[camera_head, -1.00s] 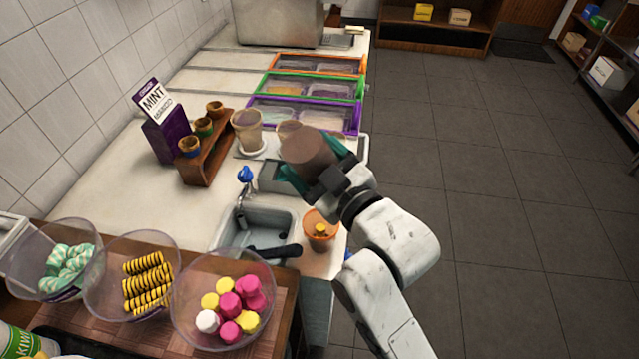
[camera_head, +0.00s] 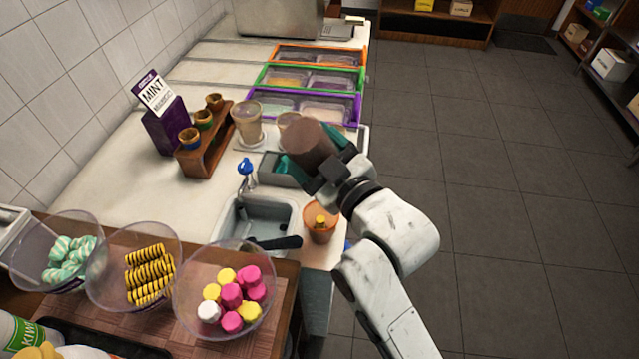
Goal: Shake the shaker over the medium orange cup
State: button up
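The brown cylindrical shaker (camera_head: 312,147) is tilted in my gripper (camera_head: 318,160). The dark teal fingers are shut around it, one showing on each side, and their tips are partly hidden. My gripper holds it above the counter's right edge, behind the orange cup in the picture. The orange cup (camera_head: 320,227) stands upright on the counter, right of the sink, with a small yellow-orange piece inside. The shaker appears up and slightly left of this cup in the picture, not clearly over it.
A sink (camera_head: 262,218) with a blue-topped tap (camera_head: 245,168) lies left of the cup. Clear cups (camera_head: 247,122) and a wooden rack (camera_head: 207,150) stand behind. Topping bowls (camera_head: 224,290) fill the front. Colour-framed trays (camera_head: 355,108) sit at the back. Floor is open to the right.

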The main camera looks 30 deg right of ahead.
notch_tip(320, 180, down, 7)
jog(key=b, duration=0.4)
jog(key=shift+f+b, duration=0.1)
jog(key=shift+b, duration=0.25)
jog(key=shift+r, duration=0.2)
jog(key=shift+r+p, duration=3.7)
jog(key=shift+r, duration=0.3)
notch_tip(320, 180, down, 8)
jog(key=b, duration=0.6)
jog(key=shift+f, duration=0.2)
jog(key=shift+r, duration=0.15)
jog(key=shift+r, duration=0.1)
